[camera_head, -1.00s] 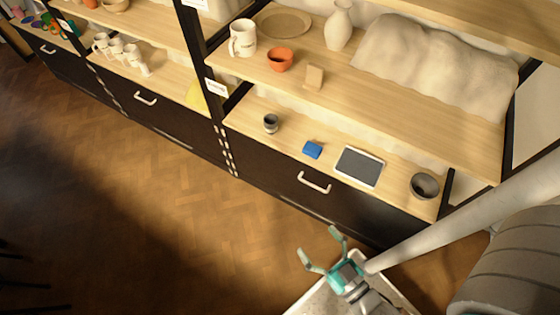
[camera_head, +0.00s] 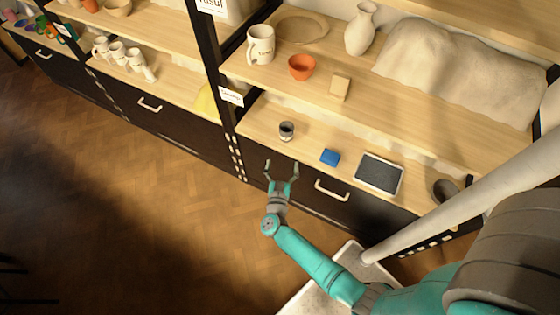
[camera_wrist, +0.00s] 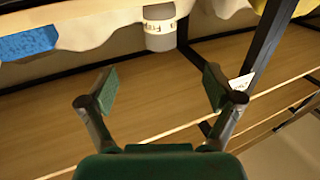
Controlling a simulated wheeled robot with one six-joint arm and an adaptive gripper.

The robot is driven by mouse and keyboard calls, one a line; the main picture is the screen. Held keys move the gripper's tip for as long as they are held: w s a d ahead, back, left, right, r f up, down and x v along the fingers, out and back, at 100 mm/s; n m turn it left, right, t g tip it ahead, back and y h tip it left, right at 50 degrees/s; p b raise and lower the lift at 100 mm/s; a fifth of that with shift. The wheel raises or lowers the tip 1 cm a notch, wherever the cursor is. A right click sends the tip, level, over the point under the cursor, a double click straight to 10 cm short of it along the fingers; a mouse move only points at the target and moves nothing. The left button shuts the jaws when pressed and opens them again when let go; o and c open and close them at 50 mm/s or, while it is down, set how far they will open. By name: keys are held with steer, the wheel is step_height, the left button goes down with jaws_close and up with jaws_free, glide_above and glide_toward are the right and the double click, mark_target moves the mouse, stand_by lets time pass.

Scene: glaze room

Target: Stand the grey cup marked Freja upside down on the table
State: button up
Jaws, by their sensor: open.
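The small grey cup (camera_head: 286,131) stands on the lower wooden shelf top (camera_head: 317,130), near its left end. Its dark open mouth seems to face up. In the wrist view the cup (camera_wrist: 160,35) is at the top centre, in an inverted picture. It has a white band with dark letters, partly cut off and hard to read. My gripper (camera_head: 282,167) is open and empty, in front of the shelf edge below the cup. In the wrist view my gripper (camera_wrist: 161,85) has its fingers spread, with the cup beyond them and not touching.
A blue sponge (camera_head: 330,157), a dark tablet-like slab (camera_head: 378,173) and a dark bowl (camera_head: 445,189), partly hidden, are right of the cup. A black post (camera_head: 222,90) stands to its left. The upper shelf holds a mug (camera_head: 260,46), an orange bowl (camera_head: 301,67) and a vase (camera_head: 361,30).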

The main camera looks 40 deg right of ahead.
mark_target(285, 135)
steer(key=shift+m+g+h, duration=0.3)
steer(key=shift+g, duration=0.3)
steer(key=shift+w+a+f+x, duration=0.1)
steer(key=shift+w+f+x, duration=0.05)
steer(key=shift+x, duration=2.25)
steer(key=shift+w+a+f+x, duration=0.1)
steer(key=shift+w+a+x, duration=0.05)
steer(key=shift+x, duration=2.25)
steer(key=shift+w+a+f+x, duration=0.1)
steer(key=shift+w+f+x, duration=0.1)
steer(key=shift+x, duration=2.2)
steer(key=c, duration=1.2)
steer(key=shift+r, duration=1.3)
steer(key=shift+c, duration=0.2)
steer(key=v, duration=1.4)
